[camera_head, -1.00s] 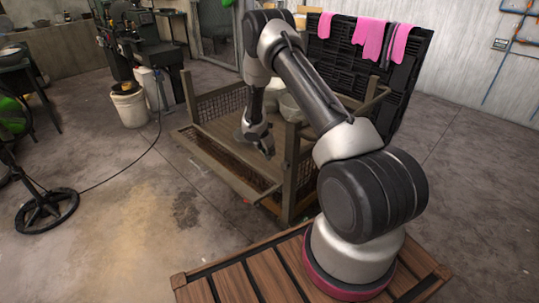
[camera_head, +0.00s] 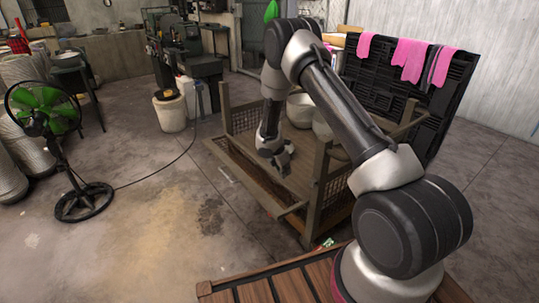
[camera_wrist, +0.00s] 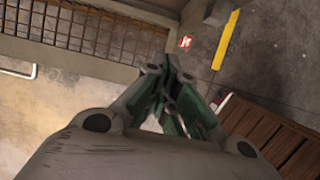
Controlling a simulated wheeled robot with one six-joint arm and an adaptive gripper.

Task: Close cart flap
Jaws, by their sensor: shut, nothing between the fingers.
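The cart (camera_head: 318,195) is a brown metal frame with mesh sides and a wooden floor, right of centre in the head view. Its front flap (camera_head: 243,175) is a long mesh panel with a rail, leaning outward and down from the near left side. Mesh and a bar, likely of the flap (camera_wrist: 90,32), show at the upper left in the wrist view. My gripper (camera_head: 280,158) appears over the cart's floor, behind the flap in the picture; I cannot tell whether it touches the cart. Its green-padded fingers (camera_wrist: 178,100) are shut and empty in the wrist view.
Metal bowls (camera_head: 300,110) stand in the cart behind my arm. A black pallet (camera_head: 405,100) with pink gloves stands beyond it. A green fan (camera_head: 50,115), a white bucket (camera_head: 171,112) and a cable (camera_head: 150,175) are left. The floor left of the cart is mostly clear.

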